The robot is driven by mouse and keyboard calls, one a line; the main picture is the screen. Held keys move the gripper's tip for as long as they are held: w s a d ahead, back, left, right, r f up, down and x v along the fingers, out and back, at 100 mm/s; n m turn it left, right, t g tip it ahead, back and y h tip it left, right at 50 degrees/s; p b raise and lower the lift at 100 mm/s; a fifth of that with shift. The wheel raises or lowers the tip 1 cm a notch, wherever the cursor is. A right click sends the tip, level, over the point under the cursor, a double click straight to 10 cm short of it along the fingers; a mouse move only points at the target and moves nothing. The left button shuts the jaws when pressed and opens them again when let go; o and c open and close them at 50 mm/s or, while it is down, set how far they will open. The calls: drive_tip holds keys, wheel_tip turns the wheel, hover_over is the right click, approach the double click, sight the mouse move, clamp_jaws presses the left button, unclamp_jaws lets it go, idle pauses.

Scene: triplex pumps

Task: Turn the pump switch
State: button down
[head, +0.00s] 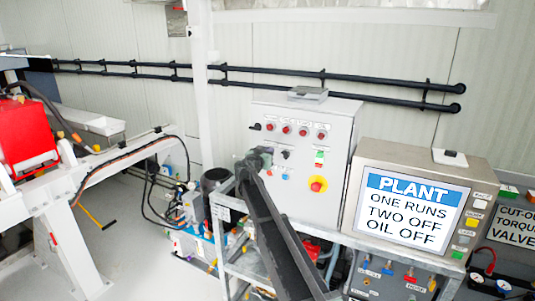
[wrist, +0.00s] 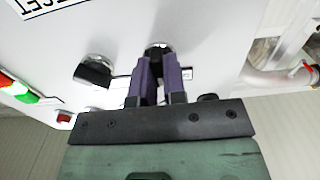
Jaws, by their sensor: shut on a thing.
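The grey control panel (head: 305,165) stands in the middle of the head view, with rows of lamps, buttons and black rotary switches. My gripper (head: 258,154) is at the panel's left part. In the wrist view, the purple fingers of my gripper (wrist: 158,72) are shut on a rotary switch (wrist: 158,47). Its silver collar shows beyond the fingertips, but its handle is mostly hidden between them. A second black switch (wrist: 94,72) sits to the left, apart from the fingers. The held switch is hidden in the head view by my gripper.
A red emergency button on yellow (head: 317,184) sits right of my gripper. A screen (head: 405,211) reads "PLANT ONE RUNS TWO OFF OIL OFF". A white post (head: 203,90) stands to the left. In the wrist view, green and red buttons (wrist: 22,92) lie at far left.

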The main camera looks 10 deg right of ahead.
drive_tip(key=n, duration=0.8)
drive_tip(key=shift+a+f, duration=0.1)
idle(0.3)
drive_tip(key=shift+n, duration=0.4)
drive_tip(key=c, duration=1.2)
unclamp_jaws()
drive_tip(key=v, duration=1)
drive_tip(key=shift+s+a, duration=0.25)
drive_tip(key=shift+s, duration=0.05)
